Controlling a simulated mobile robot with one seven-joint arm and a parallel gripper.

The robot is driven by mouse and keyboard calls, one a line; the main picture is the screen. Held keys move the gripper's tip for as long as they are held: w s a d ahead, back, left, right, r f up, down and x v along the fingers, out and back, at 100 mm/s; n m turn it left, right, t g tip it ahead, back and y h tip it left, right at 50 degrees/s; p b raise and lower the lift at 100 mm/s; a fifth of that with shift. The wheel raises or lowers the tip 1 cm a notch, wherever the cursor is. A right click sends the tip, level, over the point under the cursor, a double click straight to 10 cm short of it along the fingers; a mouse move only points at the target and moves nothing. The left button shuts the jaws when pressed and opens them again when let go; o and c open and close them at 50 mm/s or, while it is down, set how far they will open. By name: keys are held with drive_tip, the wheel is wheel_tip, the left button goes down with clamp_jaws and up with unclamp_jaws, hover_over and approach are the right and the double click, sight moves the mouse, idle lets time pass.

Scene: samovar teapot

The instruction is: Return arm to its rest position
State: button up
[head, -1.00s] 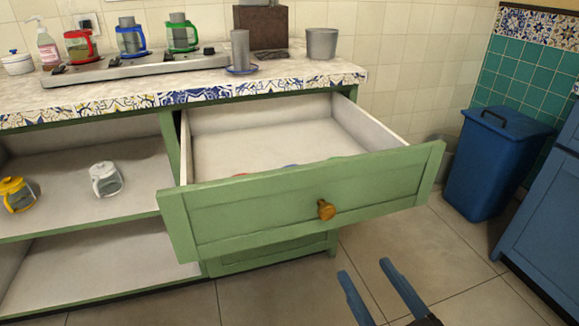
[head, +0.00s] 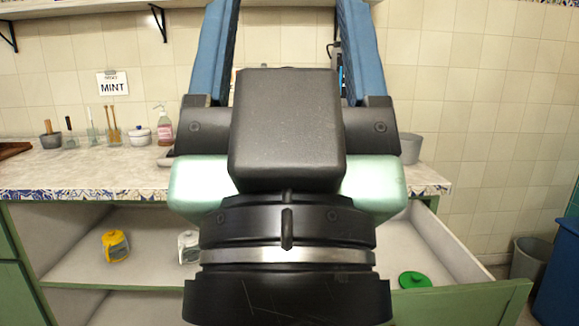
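My gripper (head: 283,50) fills the middle of the head view, raised close to the camera. Its two blue fingers point up and stand wide apart, with nothing seen between them. My wrist and gripper body hide the middle of the counter and much of the open drawer.
The green drawer (head: 470,300) stands open at the lower right, with a green lid (head: 414,280) inside. A yellow teapot (head: 115,246) and a white teapot (head: 188,247) stand on the shelf. The counter (head: 80,172) holds a soap bottle (head: 164,126) and a grey pot (head: 410,148). A blue bin (head: 560,275) is at right.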

wheel_tip(320, 180, up, 32)
drive_tip(key=p, duration=3)
drive_tip(key=shift+r, duration=0.2)
